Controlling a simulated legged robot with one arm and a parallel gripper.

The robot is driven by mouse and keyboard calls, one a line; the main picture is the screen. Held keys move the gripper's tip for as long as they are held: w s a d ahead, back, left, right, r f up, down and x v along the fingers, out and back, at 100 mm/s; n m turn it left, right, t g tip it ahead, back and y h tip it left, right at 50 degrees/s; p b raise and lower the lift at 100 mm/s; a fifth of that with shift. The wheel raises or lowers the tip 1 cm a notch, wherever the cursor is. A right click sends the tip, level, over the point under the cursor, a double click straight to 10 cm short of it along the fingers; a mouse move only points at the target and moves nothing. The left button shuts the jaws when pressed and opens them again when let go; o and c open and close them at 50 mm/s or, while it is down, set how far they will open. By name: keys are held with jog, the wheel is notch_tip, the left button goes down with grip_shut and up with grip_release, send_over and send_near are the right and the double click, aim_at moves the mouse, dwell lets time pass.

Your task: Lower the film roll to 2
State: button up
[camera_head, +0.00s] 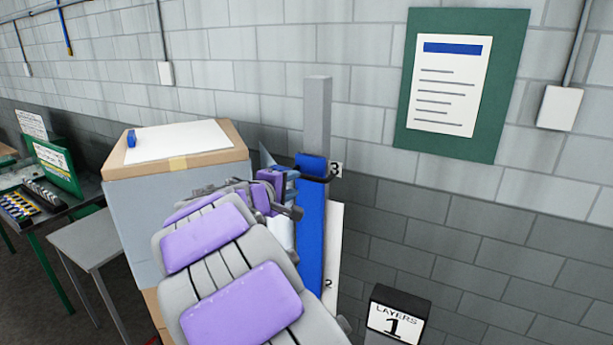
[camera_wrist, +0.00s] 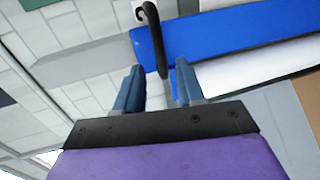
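The blue film roll (camera_head: 312,163) is on a tall grey post (camera_head: 317,110), level with the mark 3 (camera_head: 337,169). A blue sheet (camera_head: 311,235) hangs below it, and the mark 2 (camera_head: 328,283) is lower down. My gripper (camera_head: 291,184) is just left of the roll, at about its height. In the wrist view, the fingers of my gripper (camera_wrist: 158,85) are apart. A dark curved bar (camera_wrist: 152,38) in front of the blue film (camera_wrist: 230,30) reaches down between the fingertips, with gaps seen on both sides. Contact cannot be told.
A black stand with the sign LAYERS 1 (camera_head: 397,318) is at the lower right. A large box (camera_head: 175,165) stands behind my arm at left. A small grey table (camera_head: 90,240) and a green bench (camera_head: 50,205) are farther left. A green notice board (camera_head: 460,85) hangs on the wall.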

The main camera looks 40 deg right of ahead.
aim_at(305, 178)
jog(key=x, duration=0.3)
jog(key=p+x, duration=0.1)
jog(key=x, duration=0.3)
jog(key=shift+w+d, duration=0.2)
jog(key=shift+w, duration=0.1)
jog(key=shift+w+d+f, duration=0.1)
jog(key=shift+d+f, duration=0.1)
jog(key=shift+d, duration=0.55)
jog(key=shift+a, duration=0.15)
grip_shut()
